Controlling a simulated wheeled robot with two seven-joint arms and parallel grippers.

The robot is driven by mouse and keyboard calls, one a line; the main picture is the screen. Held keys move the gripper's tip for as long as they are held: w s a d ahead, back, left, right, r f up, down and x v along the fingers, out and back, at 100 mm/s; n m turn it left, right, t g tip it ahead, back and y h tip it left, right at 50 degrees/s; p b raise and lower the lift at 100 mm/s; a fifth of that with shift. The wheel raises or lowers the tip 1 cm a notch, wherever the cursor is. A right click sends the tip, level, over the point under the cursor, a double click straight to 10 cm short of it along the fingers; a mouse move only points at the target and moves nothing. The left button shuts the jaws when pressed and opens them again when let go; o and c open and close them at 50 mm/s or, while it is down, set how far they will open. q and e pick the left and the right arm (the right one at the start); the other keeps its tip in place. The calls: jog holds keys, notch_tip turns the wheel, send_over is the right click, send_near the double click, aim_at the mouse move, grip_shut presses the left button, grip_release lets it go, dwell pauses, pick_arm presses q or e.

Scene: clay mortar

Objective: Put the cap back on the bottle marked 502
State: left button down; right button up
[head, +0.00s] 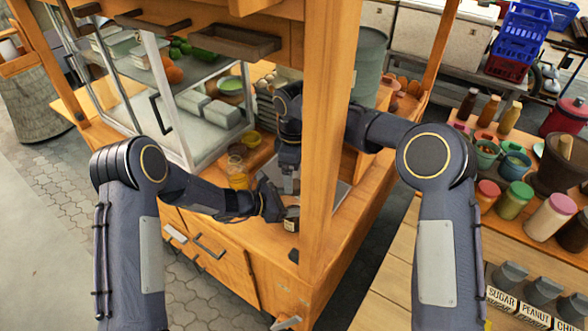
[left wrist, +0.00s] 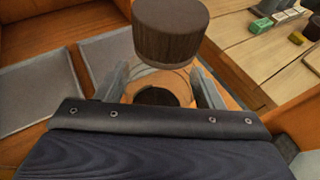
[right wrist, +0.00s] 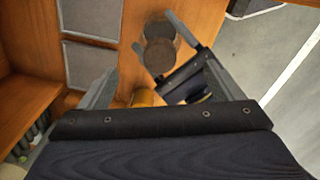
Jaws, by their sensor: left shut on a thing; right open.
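In the head view a small dark bottle with a pale label (head: 291,225) stands near the counter's front corner; the marking is too small to read. My left gripper (head: 279,214) is shut on it from the left. In the left wrist view the wide brown cap (left wrist: 170,32) shows directly over the bottle's clear glass (left wrist: 160,78); I cannot tell whether it is fully seated. The right wrist view shows the cap (right wrist: 160,56) from above, beside my left fingers. My right gripper (head: 289,190) is open and empty above the bottle, its fingers apart from the cap.
A wooden post (head: 325,130) stands just right of the bottle. A yellow jar (head: 237,173) and a glass case (head: 215,125) are behind and left. Grey panels (right wrist: 92,65) lie on the counter. Jars with coloured lids (head: 515,200) fill the table at right.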

pick_arm(q)
jog(key=shift+d+f, duration=0.1)
jog(key=shift+d, duration=0.05)
pick_arm(e)
notch_tip(320, 180, up, 8)
dwell(0.4)
pick_arm(q)
jog(key=shift+c, duration=1.4)
grip_release()
jog(key=shift+w, duration=0.1)
